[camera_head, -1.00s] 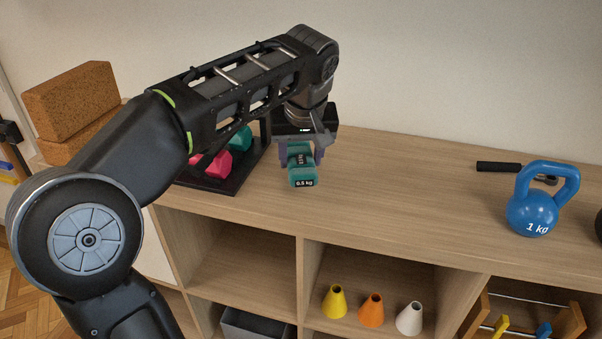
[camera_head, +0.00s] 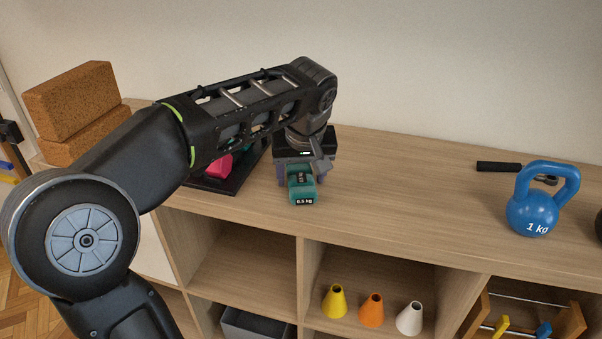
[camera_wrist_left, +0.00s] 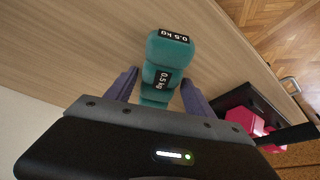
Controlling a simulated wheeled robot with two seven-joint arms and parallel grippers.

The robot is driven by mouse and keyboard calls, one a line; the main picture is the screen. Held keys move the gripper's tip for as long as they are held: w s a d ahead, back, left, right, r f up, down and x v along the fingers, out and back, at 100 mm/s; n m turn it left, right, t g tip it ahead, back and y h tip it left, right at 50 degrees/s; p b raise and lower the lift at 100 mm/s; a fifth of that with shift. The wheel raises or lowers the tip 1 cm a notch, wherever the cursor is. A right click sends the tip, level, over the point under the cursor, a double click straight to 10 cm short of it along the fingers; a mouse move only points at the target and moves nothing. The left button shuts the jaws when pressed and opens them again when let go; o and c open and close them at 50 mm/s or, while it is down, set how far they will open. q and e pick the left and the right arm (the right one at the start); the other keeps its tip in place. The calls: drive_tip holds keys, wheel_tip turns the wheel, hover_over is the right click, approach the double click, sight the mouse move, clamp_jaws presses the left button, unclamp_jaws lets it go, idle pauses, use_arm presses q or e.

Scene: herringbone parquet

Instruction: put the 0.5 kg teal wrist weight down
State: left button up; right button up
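The teal wrist weight (camera_head: 303,189), labelled 0.5 kg, appears to rest on the wooden shelf top, just right of the dark rack. It also shows in the left wrist view (camera_wrist_left: 168,55), standing out past the fingertips. My left gripper (camera_head: 304,175) is above and around it. In the left wrist view the purple fingers (camera_wrist_left: 160,86) stand apart on either side of the weight, with a strip of wood visible between the left finger and the weight. The fingers look open. My right gripper is not in view.
The dark rack (camera_head: 228,186) holds a pink weight (camera_head: 218,165), partly hidden by my arm. Cork blocks (camera_head: 70,100) are stacked at left. A blue kettlebell (camera_head: 532,212) and a black-handled item (camera_head: 498,167) are at right. The shelf top (camera_head: 410,190) between is clear.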

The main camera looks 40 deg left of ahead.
sight(301, 174)
use_arm(q)
drive_tip(key=shift+o, duration=0.8)
drive_tip(key=shift+r, duration=0.15)
drive_tip(key=v, duration=0.4)
drive_tip(key=shift+r, duration=0.15)
drive_tip(key=p+v, duration=0.5)
drive_tip(key=v, duration=0.2)
drive_tip(key=shift+s+r, duration=0.15)
drive_tip(key=shift+r, duration=0.15)
drive_tip(key=shift+d, duration=0.1)
